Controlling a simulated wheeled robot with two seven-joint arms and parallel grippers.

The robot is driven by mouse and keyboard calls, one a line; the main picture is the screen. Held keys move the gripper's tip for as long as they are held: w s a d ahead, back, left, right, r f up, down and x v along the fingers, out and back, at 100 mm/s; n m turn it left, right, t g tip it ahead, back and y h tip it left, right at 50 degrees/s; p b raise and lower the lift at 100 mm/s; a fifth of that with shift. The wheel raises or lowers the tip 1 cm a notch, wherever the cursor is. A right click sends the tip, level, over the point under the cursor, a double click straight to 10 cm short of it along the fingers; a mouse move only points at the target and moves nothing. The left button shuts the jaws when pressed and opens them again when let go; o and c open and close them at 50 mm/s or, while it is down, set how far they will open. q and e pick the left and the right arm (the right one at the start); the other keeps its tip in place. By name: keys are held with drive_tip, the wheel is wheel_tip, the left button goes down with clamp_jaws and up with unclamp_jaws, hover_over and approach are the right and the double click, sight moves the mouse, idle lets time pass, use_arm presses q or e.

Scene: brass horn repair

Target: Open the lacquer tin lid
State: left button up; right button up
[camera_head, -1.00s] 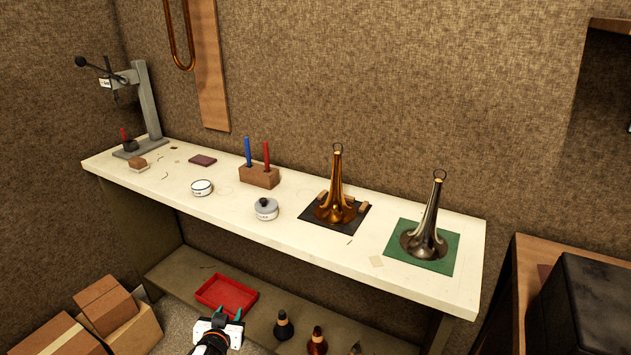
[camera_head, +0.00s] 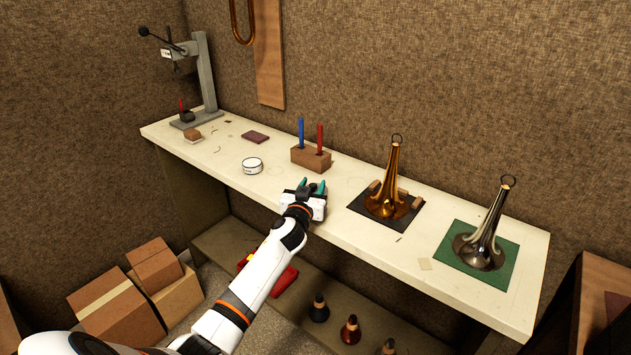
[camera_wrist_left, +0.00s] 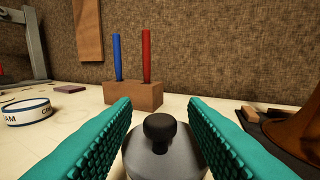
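The tin (camera_wrist_left: 163,158) is grey with a round black knob (camera_wrist_left: 160,127) on its lid; it stands upright on the white bench (camera_head: 350,230), and the lid looks seated. In the head view my left gripper (camera_head: 313,187) largely hides it. My left gripper's teal fingers are open, one on each side of the knob, with gaps visible between them and the knob in the left wrist view (camera_wrist_left: 160,108). The tin's label is hidden. My right gripper is not in view.
A flat white tin (camera_head: 252,167) stands to the left. A wooden block (camera_head: 311,158) with blue and red sticks stands just behind the gripper. A brass horn bell (camera_head: 388,200) on a dark mat is close on the right; a silver one (camera_head: 482,248) stands on green farther right.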

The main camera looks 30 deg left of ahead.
use_arm(q)
drive_tip(key=shift+x, duration=1.4)
clamp_jaws()
